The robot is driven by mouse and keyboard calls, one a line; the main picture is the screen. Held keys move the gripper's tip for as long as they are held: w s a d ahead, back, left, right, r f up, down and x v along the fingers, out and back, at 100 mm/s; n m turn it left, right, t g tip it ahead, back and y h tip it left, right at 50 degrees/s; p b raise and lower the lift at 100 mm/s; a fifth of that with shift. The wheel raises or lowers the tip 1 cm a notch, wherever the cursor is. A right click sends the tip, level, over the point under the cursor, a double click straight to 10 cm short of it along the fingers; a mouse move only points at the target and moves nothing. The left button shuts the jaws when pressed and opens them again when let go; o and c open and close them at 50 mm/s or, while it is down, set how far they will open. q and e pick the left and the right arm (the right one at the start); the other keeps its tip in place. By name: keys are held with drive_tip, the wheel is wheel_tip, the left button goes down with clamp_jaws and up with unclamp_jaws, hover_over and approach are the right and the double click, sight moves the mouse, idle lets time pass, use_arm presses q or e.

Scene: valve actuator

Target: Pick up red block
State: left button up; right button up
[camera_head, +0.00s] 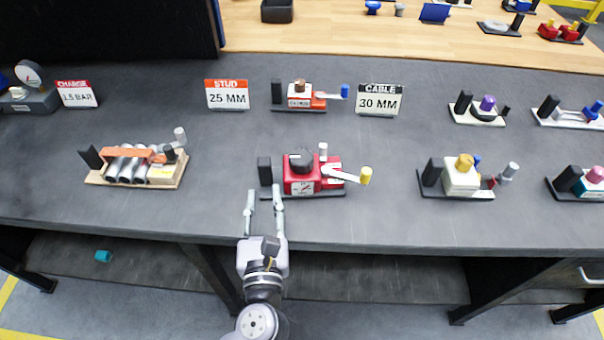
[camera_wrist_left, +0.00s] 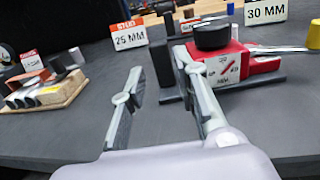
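The red block (camera_head: 327,184) stands on a black base on the grey table. It has a black round knob on top, a white dial face in front and a light lever with a yellow tip to the right. A black post (camera_head: 264,171) stands at the base's left end. My left gripper (camera_head: 264,191) is open and empty at the table's front edge, in front of the post and left of the block. In the left wrist view the block (camera_wrist_left: 262,66) lies right of the right finger, which hides part of its base. The post (camera_wrist_left: 161,62) shows between the open fingers. My right gripper is not in view.
An orange device on a wooden base (camera_head: 170,176) stands to the left. A cream device with a yellow knob (camera_head: 461,178) stands to the right. Behind are a STUD sign (camera_head: 227,95), a CABLE sign (camera_head: 380,101) and a small orange device (camera_head: 299,98). Bare table lies between them.

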sight(264, 170)
use_arm(q)
drive_tip(key=w, duration=0.3)
drive_tip(key=w+a, duration=0.1)
drive_tip(key=w, duration=0.6)
drive_tip(key=shift+a+f, duration=0.15)
drive_tip(key=shift+f, duration=0.05)
drive_tip(key=shift+s, duration=0.1)
drive_tip(key=shift+c, duration=0.5)
clamp_jaws()
drive_tip(key=shift+r, duration=0.15)
